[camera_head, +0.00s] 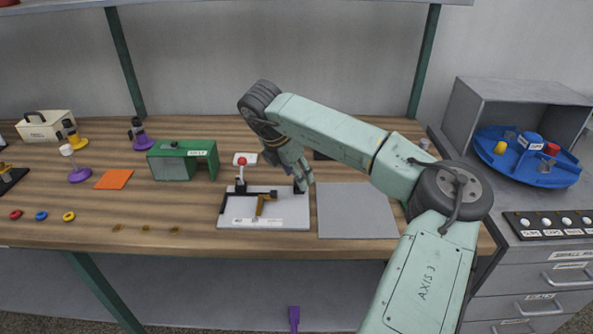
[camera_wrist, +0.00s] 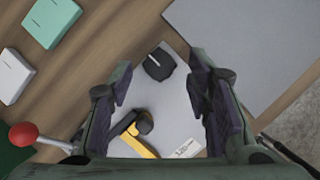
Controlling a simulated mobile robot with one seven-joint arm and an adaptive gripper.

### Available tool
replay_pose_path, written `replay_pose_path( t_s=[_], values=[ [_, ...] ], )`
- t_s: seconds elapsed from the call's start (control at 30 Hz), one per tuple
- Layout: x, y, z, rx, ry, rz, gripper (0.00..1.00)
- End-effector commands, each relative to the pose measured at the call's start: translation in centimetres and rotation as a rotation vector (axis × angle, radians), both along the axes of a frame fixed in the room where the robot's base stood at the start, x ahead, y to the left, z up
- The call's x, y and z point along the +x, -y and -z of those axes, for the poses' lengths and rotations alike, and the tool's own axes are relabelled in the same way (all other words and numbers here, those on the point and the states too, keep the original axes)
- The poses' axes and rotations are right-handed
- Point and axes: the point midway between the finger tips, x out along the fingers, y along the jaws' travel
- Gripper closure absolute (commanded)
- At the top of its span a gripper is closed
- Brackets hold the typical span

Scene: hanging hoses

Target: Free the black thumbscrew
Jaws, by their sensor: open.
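A black knob-like piece with a light line across its top (camera_wrist: 159,64) stands on the grey plate; it looks like the thumbscrew, though I cannot tell for sure. In the head view it is partly hidden at the plate's back right. My gripper (camera_wrist: 164,82) is open above the plate, the piece lying between its fingers in the picture but not visibly touched. In the head view my gripper (camera_head: 299,181) points down there. A yellow angled part (camera_wrist: 136,140) lies on the plate (camera_head: 290,215), with a dark round tip (camera_wrist: 144,122) at it. A red-ball lever (camera_head: 242,162) stands at the plate's left.
A bare grey mat (camera_head: 357,210) lies right of the plate. A green box-like stand (camera_head: 183,160) is to the left, with an orange square (camera_head: 114,180) beyond it. A blue round tray (camera_head: 527,158) is at the far right. The table's front edge is close to the plate.

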Motion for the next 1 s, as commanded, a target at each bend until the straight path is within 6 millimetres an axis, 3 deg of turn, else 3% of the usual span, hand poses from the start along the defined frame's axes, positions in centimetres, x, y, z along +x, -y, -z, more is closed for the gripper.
replay_pose_path(
  t_s=[0.43, 1.0],
  values=[
    [0.30, 0.29, 1.11, 0.000, 0.000, -0.001, 0.56],
    [0.29, 0.26, 1.06, 0.000, 0.000, -0.001, 0.94]
  ],
)
